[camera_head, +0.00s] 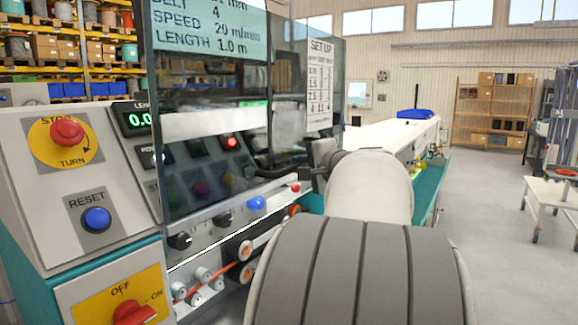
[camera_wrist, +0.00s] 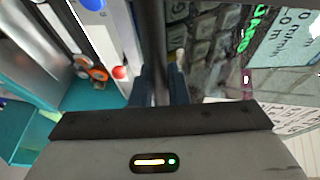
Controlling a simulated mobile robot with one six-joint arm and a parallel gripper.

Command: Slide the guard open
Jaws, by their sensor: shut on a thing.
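The guard (camera_head: 205,75) is a large see-through panel in front of the machine's control face, left of centre in the head view. It also fills the right side of the wrist view (camera_wrist: 215,60). My gripper (camera_head: 296,172) is at the guard's lower right part, partly hidden by my own arm. In the wrist view my gripper (camera_wrist: 162,85) has its dark fingers on both sides of a dark upright bar (camera_wrist: 157,30), which looks like the guard's handle. The fingers are shut on it. The exact contact at the fingertips is hard to see.
A red stop button (camera_head: 67,131), a blue reset button (camera_head: 96,219) and a red switch (camera_head: 133,312) sit left of the guard. Knobs and an orange cable (camera_head: 215,281) lie below it. Open floor (camera_head: 490,220) and a white cart (camera_head: 552,190) are at the right.

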